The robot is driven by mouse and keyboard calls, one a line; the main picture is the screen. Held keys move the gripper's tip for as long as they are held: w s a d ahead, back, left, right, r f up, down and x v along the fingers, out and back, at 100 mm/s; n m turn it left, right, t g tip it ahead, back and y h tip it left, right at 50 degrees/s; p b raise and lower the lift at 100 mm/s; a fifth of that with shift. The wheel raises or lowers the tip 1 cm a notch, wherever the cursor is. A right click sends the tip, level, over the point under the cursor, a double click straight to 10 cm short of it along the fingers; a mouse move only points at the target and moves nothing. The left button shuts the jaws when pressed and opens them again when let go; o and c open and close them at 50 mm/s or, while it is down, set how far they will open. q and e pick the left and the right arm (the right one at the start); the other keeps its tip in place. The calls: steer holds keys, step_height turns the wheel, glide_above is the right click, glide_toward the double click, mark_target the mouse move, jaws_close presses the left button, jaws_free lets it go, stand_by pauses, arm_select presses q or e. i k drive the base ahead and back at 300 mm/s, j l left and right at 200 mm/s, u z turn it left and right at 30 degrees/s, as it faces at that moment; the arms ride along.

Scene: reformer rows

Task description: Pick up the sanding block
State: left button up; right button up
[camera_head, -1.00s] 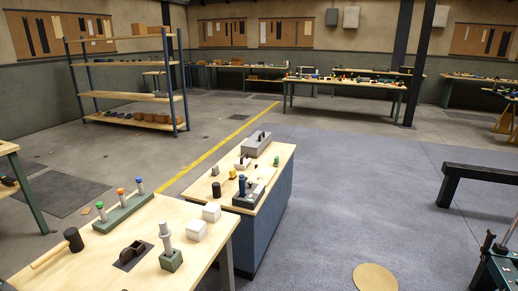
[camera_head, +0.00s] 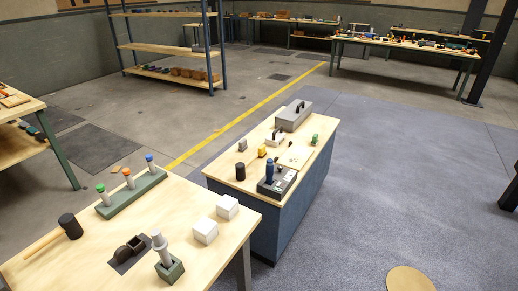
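I cannot tell for certain which item is the sanding block. A small grey block (camera_head: 242,145) sits on the far left part of the blue cabinet's wooden top. Two pale, box-shaped blocks (camera_head: 205,231) stand at the right edge of the nearer wooden bench. A dark rounded item (camera_head: 131,246) lies on a dark mat on that bench. A pale item with a dark handle (camera_head: 275,138) sits near the middle of the cabinet top. Neither of my grippers shows in the view.
The near bench (camera_head: 60,271) also holds a mallet (camera_head: 69,227), a green rack (camera_head: 132,194) and a grey upright tool in a green base (camera_head: 162,255). The blue cabinet (camera_head: 285,215) carries a grey toolbox (camera_head: 293,116) and a dark caddy (camera_head: 276,182).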

mark_target(261, 151)
steer(key=i+l+u, duration=0.15)
steer(key=u, duration=0.35)
steer(key=i+l+u, duration=0.1)
steer(key=u, duration=0.4)
steer(key=i+l+u, duration=0.2)
steer(key=l, duration=0.3)
steer(key=l+u, duration=0.2)
steer(key=l, duration=0.3)
steer(key=i+l+u, duration=0.1)
steer(key=l, duration=0.35)
steer(key=l+u, duration=0.1)
steer(key=l, duration=0.35)
steer(key=i+l, duration=0.1)
steer(key=l, duration=1.2)
steer(key=i+l, duration=0.15)
steer(key=l, duration=0.5)
